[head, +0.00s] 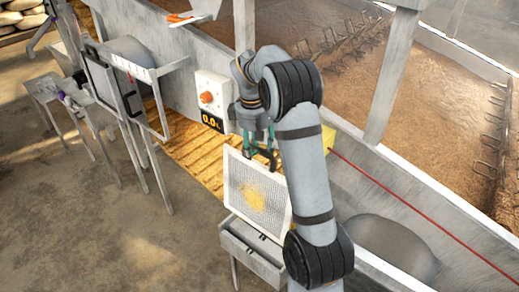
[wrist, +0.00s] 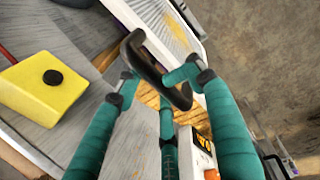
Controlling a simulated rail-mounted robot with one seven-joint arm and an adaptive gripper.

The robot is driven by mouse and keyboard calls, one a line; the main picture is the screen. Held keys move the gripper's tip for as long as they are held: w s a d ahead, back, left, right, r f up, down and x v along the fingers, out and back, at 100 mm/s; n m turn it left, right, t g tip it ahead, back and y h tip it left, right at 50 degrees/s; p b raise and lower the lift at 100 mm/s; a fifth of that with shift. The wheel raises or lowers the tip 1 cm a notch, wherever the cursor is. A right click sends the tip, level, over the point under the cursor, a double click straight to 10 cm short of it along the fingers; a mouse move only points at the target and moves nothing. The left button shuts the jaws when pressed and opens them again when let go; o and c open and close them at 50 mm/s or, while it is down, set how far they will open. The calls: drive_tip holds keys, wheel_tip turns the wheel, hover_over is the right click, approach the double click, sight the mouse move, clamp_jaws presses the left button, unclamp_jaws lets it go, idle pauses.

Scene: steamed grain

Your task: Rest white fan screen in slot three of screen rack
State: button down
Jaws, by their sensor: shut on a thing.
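The white fan screen (head: 258,193) is a white-framed mesh panel with a yellow grainy patch in its middle. In the head view it is upright and slightly tilted at centre, by a grey metal tray stand (head: 252,252); I cannot tell if they touch. My gripper (head: 262,148), with teal fingers, is shut on the screen's black handle (wrist: 155,72) at its top edge. Part of the screen (wrist: 150,14) shows at the top of the wrist view. A grey metal stand at the left, likely the screen rack (head: 148,75), holds a dark-framed panel (head: 103,84). Its slot numbers are unreadable.
A white control box (head: 212,92) with an orange knob and a lit display stands behind the screen. A yellow block (wrist: 42,88) lies on the grey ledge beside my gripper. A red line (head: 410,205) runs along the right trough. Open floor lies at lower left.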

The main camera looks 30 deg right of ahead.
sight(259, 170)
idle(0.5)
drive_tip(key=shift+f+b, duration=3.65)
drive_tip(key=shift+f, duration=0.8)
drive_tip(key=shift+a+f+b, duration=0.15)
drive_tip(key=shift+f+b, duration=0.8)
drive_tip(key=shift+f, duration=0.1)
drive_tip(key=shift+a+f+b, duration=0.1)
drive_tip(key=shift+f+b, duration=1.55)
drive_tip(key=shift+f, duration=0.25)
drive_tip(key=shift+f+b, duration=1.5)
drive_tip(key=shift+f, duration=0.35)
drive_tip(key=shift+s+f, duration=0.1)
